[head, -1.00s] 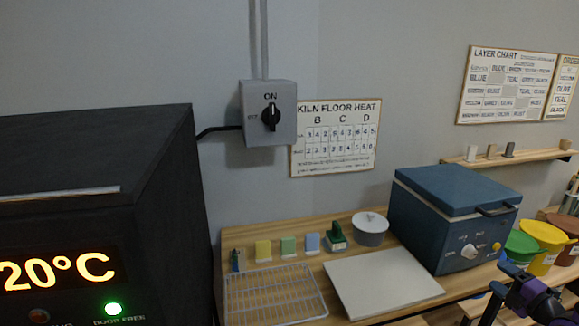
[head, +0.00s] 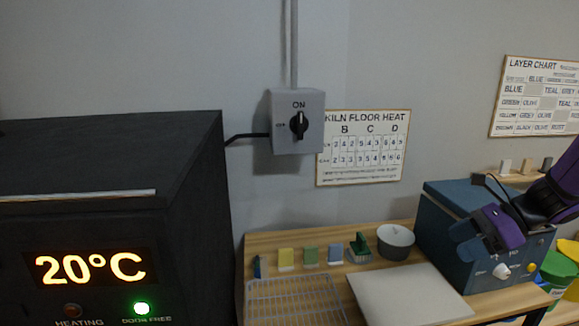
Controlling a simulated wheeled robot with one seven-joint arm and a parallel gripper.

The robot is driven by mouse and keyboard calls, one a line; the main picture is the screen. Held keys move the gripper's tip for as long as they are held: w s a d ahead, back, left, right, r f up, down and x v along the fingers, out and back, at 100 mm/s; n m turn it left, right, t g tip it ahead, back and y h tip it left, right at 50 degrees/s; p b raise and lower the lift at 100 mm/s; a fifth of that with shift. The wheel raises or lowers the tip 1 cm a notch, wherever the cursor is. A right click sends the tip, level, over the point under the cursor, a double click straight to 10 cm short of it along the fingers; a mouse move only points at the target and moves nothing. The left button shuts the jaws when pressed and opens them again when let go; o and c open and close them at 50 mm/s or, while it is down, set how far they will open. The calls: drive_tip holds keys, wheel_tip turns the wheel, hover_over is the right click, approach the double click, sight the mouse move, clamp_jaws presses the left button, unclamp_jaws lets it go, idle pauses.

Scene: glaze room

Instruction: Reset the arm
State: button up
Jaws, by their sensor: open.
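My gripper (head: 470,236) is at the right side of the head view, on the end of my dark and purple arm. It shows in front of the blue box-shaped appliance (head: 440,262) and covers part of its lid and front. The jaws are open, and I see nothing held between them. Whether the gripper touches the appliance cannot be told from this view.
The black kiln (head: 110,215) at left reads 20°C with a green light. The wall switch (head: 298,122) points to ON. The bench holds a wire rack (head: 292,302), a pale board (head: 408,296), a grey pot (head: 395,242) and small coloured blocks. Glaze tubs (head: 559,268) stand at right.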

drive_tip(key=s+a+r+n+t+h, duration=0.1)
drive_tip(key=s+a+r+n+h, duration=0.3)
drive_tip(key=s+r+n, duration=0.3)
drive_tip(key=s+a+r+n+t+h, duration=0.1)
drive_tip(key=s+a+r+n+h, duration=0.3)
drive_tip(key=n, duration=1.1)
drive_tip(key=s+r+h, duration=0.1)
drive_tip(key=s+r, duration=0.2)
drive_tip(key=s, duration=0.2)
drive_tip(key=shift+s+r+n+h, duration=0.15)
drive_tip(key=shift+r+n+h, duration=0.2)
drive_tip(key=shift+n+h, duration=0.05)
